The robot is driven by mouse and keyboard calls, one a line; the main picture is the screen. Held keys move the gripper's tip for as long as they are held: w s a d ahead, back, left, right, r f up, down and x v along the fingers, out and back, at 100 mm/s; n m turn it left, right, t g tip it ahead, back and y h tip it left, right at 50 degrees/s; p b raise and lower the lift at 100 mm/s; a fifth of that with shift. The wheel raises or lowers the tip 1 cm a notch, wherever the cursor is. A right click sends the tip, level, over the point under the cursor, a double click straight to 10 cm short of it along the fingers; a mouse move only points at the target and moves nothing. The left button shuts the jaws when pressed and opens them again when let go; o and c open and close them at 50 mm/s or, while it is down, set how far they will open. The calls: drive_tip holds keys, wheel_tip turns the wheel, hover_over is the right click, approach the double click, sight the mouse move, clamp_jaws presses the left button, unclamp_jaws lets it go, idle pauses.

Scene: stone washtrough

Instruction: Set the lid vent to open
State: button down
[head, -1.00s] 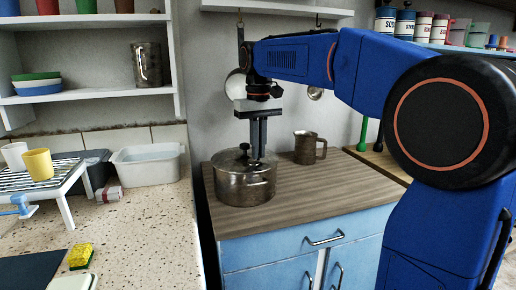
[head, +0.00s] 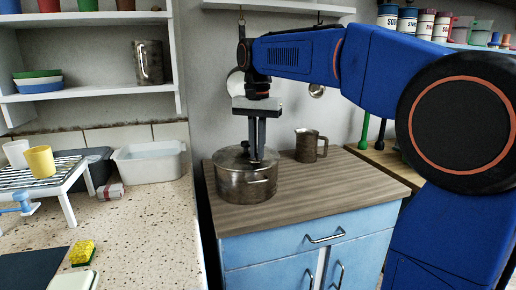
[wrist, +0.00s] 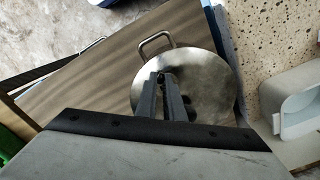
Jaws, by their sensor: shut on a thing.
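A metal pot (head: 246,184) with a lid (head: 232,160) stands on the wooden top of the blue cabinet. A small dark knob (head: 244,146) sits at the middle of the lid. My gripper (head: 257,158) points straight down over the right part of the lid, with its fingertips at lid height. In the wrist view the fingertips (wrist: 166,74) are close together over the lid (wrist: 205,72). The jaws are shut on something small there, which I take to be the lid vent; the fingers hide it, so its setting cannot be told.
A metal mug (head: 310,146) stands behind and right of the pot. The wooden top (head: 340,182) is clear in front and to the right. A speckled counter (head: 150,225) with a white basin (head: 150,164) lies left, across a gap.

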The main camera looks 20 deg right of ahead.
drive_tip(key=shift+m, duration=0.3)
drive_tip(key=c, duration=1.9)
unclamp_jaws()
drive_tip(key=shift+o, duration=0.2)
wheel_tip(320, 180, up, 17)
drive_tip(key=shift+r, duration=0.2)
